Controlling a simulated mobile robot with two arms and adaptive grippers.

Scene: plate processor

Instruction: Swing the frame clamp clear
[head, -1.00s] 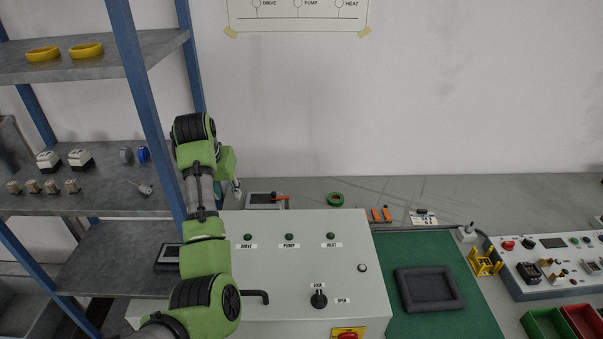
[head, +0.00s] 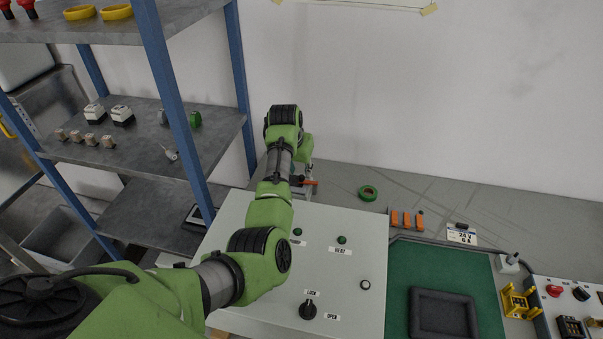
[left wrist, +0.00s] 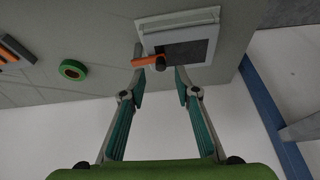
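A lever with an orange handle (left wrist: 147,62), which looks like the frame clamp, lies across the edge of a white-framed dark panel (left wrist: 190,52) in the left wrist view. In the head view the orange handle (head: 308,183) shows just right of my left arm, behind the grey cabinet; the panel is mostly hidden there. My left gripper (left wrist: 161,76) is open, its two fingers apart, with the handle near its left fingertip. I cannot tell whether they touch. Nothing is held between the fingers. My right gripper is in neither view.
The grey cabinet (head: 347,270) with a LOCK/OPEN knob (head: 308,310) stands in front. A green tape roll (head: 368,193) and orange pieces (head: 407,219) lie to the right. A blue-posted shelf (head: 160,60) stands close on the left. A green mat (head: 410,262) holds a black tray (head: 443,296).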

